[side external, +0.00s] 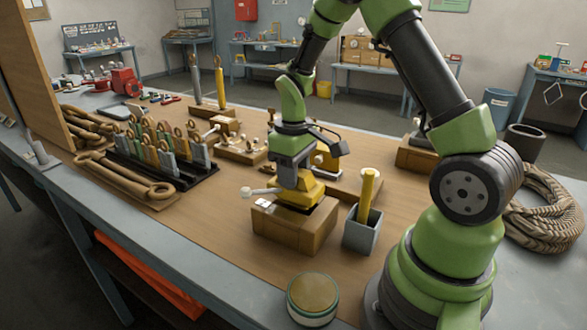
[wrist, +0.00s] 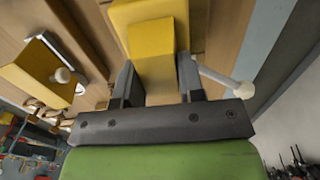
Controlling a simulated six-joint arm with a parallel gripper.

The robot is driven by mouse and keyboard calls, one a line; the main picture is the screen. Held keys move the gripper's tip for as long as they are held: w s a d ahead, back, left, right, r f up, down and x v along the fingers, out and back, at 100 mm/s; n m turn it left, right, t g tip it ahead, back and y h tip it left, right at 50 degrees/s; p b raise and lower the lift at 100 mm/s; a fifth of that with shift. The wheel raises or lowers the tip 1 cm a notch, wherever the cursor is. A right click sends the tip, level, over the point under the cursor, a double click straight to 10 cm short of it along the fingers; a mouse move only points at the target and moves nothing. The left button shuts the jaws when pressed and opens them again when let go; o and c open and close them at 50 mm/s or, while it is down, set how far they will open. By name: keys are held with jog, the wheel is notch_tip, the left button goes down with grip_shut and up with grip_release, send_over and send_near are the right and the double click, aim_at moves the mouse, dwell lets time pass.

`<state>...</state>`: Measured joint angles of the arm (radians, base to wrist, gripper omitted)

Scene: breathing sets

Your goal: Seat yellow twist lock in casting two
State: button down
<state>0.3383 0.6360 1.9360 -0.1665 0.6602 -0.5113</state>
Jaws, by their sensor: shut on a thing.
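My gripper (side external: 297,178) is shut on the yellow twist lock (side external: 301,192), pointing down. In the wrist view the twist lock (wrist: 152,72) sits between the two fingers of my gripper (wrist: 160,85). Its white-knobbed lever sticks out left in the side view and right in the wrist view. The twist lock is right over a brown block-like casting (side external: 290,232), at its top face, where a dark patch shows under the yellow body. I cannot tell how deep it sits. No number is readable on the casting.
Behind my gripper stands another yellow piece with a white knob (side external: 325,160). A grey cup with a yellow rod (side external: 362,228) stands close right of the casting. A round tin (side external: 313,298) is in front. A black rack of several upright tags (side external: 165,158) is left.

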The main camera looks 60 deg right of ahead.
jog(key=shift+f, duration=1.25)
jog(key=c, duration=0.6)
grip_release()
jog(key=shift+c, duration=0.2)
notch_tip(320, 180, up, 10)
jog(key=shift+f, duration=0.1)
jog(key=s+a+r+m+t+y, duration=0.2)
jog(key=s+a+r+m+t, duration=0.2)
jog(key=s+a+r+t, duration=0.3)
jog(key=s+a+r, duration=0.5)
jog(key=s, duration=0.2)
jog(key=shift+a, duration=0.4)
